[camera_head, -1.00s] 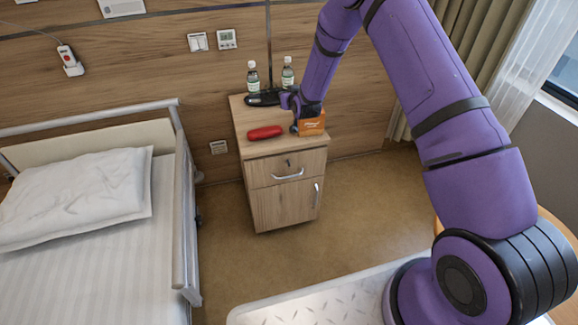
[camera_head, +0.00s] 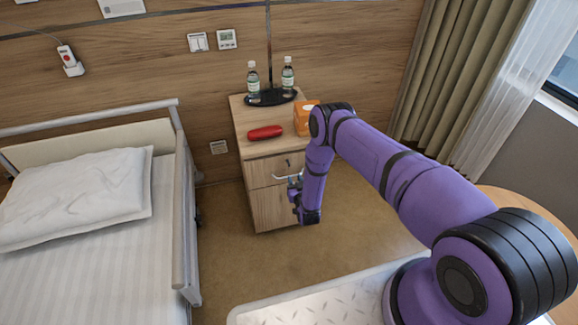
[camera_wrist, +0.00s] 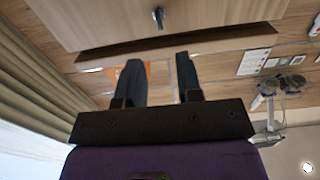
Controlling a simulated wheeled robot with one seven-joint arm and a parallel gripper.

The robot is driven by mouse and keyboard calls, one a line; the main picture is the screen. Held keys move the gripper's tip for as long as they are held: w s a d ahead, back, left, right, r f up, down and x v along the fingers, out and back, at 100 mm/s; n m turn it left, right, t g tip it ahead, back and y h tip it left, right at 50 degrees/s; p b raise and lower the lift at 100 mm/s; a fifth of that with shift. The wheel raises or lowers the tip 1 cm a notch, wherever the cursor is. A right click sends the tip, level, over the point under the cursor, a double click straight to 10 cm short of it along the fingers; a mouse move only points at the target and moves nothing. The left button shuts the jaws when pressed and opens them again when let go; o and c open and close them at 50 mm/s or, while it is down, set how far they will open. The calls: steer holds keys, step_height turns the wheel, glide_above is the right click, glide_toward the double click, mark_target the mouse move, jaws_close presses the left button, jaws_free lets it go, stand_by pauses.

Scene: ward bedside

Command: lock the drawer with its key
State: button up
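The bedside cabinet's drawer (camera_head: 262,174) sits under the top and looks shut, with a bar handle (camera_head: 281,178). A small dark metal piece at the lock (camera_head: 289,162) shows above the handle. In the wrist view a small metal piece, seemingly the key in its lock (camera_wrist: 158,17), stands out from the wooden front. My gripper (camera_head: 294,190) is in front of the cabinet at about handle height, partly hiding the handle's right end and the door below. In the wrist view my gripper (camera_wrist: 158,72) has its two fingers apart with nothing held between them, apart from the lock.
On the cabinet top (camera_head: 255,148) lie a red case (camera_head: 265,132), an orange box (camera_head: 302,120) and a dark tray (camera_head: 268,97) with two bottles. The bed (camera_head: 100,240) stands to the left. The floor in front is clear.

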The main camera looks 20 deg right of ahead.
mark_target(289, 166)
steer(key=w, duration=1)
steer(key=shift+w+f, duration=0.15)
steer(key=shift+f, duration=0.15)
jaws_close()
